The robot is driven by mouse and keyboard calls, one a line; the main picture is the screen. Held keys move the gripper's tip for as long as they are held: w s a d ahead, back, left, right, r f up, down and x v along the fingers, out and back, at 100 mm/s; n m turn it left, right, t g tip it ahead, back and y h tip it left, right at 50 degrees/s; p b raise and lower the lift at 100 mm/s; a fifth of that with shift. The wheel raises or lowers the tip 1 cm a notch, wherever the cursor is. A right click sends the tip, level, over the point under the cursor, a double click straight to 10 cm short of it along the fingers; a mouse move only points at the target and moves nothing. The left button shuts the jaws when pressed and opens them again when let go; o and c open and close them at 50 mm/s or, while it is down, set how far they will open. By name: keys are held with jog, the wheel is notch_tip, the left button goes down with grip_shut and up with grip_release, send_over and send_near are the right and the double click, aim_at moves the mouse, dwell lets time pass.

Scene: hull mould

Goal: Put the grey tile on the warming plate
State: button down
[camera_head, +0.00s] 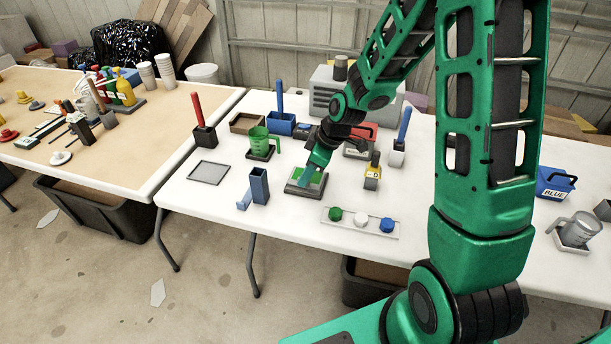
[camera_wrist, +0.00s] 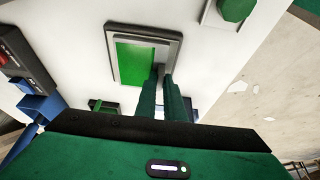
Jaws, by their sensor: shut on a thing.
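A low dark-edged plate (camera_head: 294,190), seemingly the warming plate, lies on the white table in the head view, with green on its top. In the wrist view it shows as a grey frame (camera_wrist: 112,72) around a green patch (camera_wrist: 131,62). My gripper (camera_head: 305,178) points down over this plate. In the wrist view its fingers (camera_wrist: 162,72) are close together at the right side of the green patch. They are shut on a small grey piece (camera_wrist: 162,52), which looks like the grey tile. The fingers hide most of it, and I cannot tell whether it touches the plate.
A flat grey square (camera_head: 209,172) lies to the left, and a blue holder (camera_head: 259,187) stands in front. A strip with green, white and blue knobs (camera_head: 360,221) is at the front right.

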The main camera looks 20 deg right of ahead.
jog(key=c, duration=1.9)
grip_release()
jog(key=shift+o, duration=0.2)
jog(key=v, duration=1.2)
jog(key=s+d+r+m+g+h, duration=0.1)
jog(key=s+d+m, duration=0.3)
jog(key=s, duration=0.5)
jog(key=s+d+r+m+h, duration=0.1)
jog(key=s+d+m, duration=0.4)
jog(key=s, duration=0.5)
jog(key=s+d+r+m+g+h, duration=0.1)
jog(key=s+d+r+m, duration=0.2)
jog(key=s+m, duration=0.5)
jog(key=shift+s+d+r+g, duration=0.3)
jog(key=shift+s+d+r, duration=0.05)
jog(key=shift+s+d, duration=0.55)
